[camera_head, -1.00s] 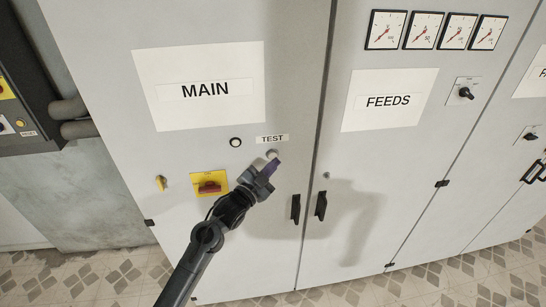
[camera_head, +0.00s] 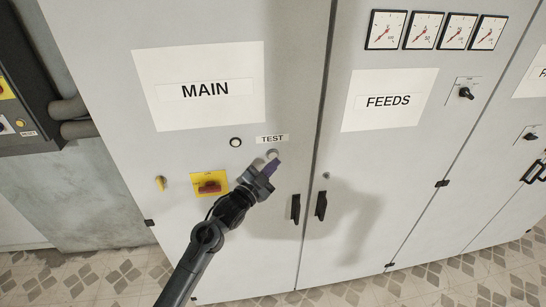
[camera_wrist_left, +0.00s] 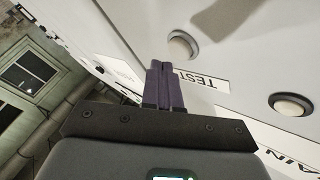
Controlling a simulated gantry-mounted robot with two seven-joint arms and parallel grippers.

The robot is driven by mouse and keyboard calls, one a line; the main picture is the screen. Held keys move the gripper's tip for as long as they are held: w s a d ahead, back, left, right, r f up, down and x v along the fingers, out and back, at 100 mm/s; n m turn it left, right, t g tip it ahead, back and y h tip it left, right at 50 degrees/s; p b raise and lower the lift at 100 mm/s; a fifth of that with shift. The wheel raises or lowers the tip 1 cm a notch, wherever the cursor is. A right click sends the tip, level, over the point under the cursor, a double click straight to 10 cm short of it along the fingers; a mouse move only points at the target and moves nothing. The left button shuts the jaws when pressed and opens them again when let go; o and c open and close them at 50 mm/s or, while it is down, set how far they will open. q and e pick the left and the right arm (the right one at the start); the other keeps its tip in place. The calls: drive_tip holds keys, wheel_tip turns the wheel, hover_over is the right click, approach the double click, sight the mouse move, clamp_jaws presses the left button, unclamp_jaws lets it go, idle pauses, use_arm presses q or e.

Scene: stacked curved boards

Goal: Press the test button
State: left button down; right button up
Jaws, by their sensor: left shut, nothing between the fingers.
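The test button (camera_head: 272,154) is a small round white button just below the TEST label (camera_head: 272,139) on the MAIN cabinet door. It also shows in the left wrist view as a white disc in a ring (camera_wrist_left: 182,46). My left gripper (camera_head: 275,164) is shut and empty, with its purple fingertips just below the button in the head view. In the left wrist view the fingertips lie to the left of the button. I cannot tell whether they touch it. My right gripper is not in view.
A dark-rimmed round indicator (camera_head: 236,142) sits left of the label. A yellow and red rotary switch (camera_head: 209,185) and a small yellow knob (camera_head: 160,183) are lower left. Black door handles (camera_head: 295,209) stand to the lower right. The door around the button is flat.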

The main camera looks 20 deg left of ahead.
use_arm(q)
drive_tip(key=shift+w+a+b, duration=0.3)
drive_tip(key=shift+w+a, duration=0.2)
drive_tip(key=shift+w, duration=0.25)
idle(1.0)
drive_tip(key=shift+s+d, duration=0.1)
idle(0.3)
drive_tip(key=shift+s+d+p, duration=0.4)
drive_tip(key=shift+s+p, duration=0.25)
drive_tip(key=shift+s+d+p, duration=0.4)
drive_tip(key=shift+s+p, duration=0.1)
drive_tip(key=shift+s, duration=0.2)
drive_tip(key=shift+s+d+p, duration=0.45)
drive_tip(key=shift+s, duration=0.3)
drive_tip(key=shift+s+d+p, duration=0.4)
drive_tip(key=shift+s+p, duration=0.1)
drive_tip(key=shift+s, duration=0.2)
